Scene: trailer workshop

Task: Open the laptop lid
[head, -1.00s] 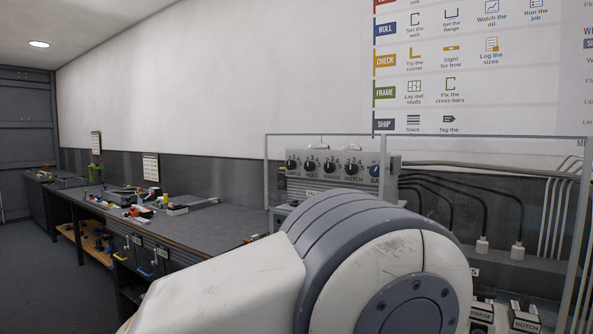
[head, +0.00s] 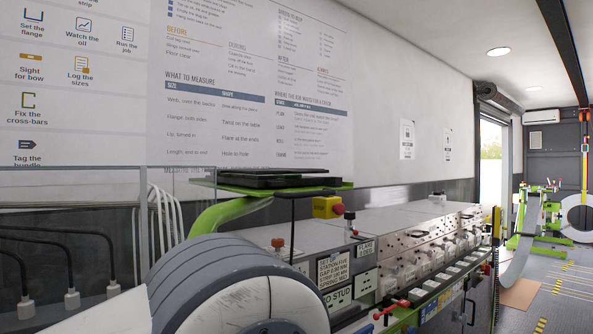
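A dark, flat laptop (head: 280,181) lies on a green tray (head: 222,184) on a curved green arm, in the middle of the head view. I see it almost edge-on. Its lid looks down, nearly level, though the low angle hides whether a small gap is there. Neither of my grippers is in view. A large white and grey part of my own arm fills the lower left and is apart from the laptop in the picture.
A long machine with a control panel (head: 425,232) runs away to the right. A yellow box with a red button (head: 327,207) is beside the tray. Clear guard panels (head: 90,200) stand at left. Open floor (head: 560,300) lies at right.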

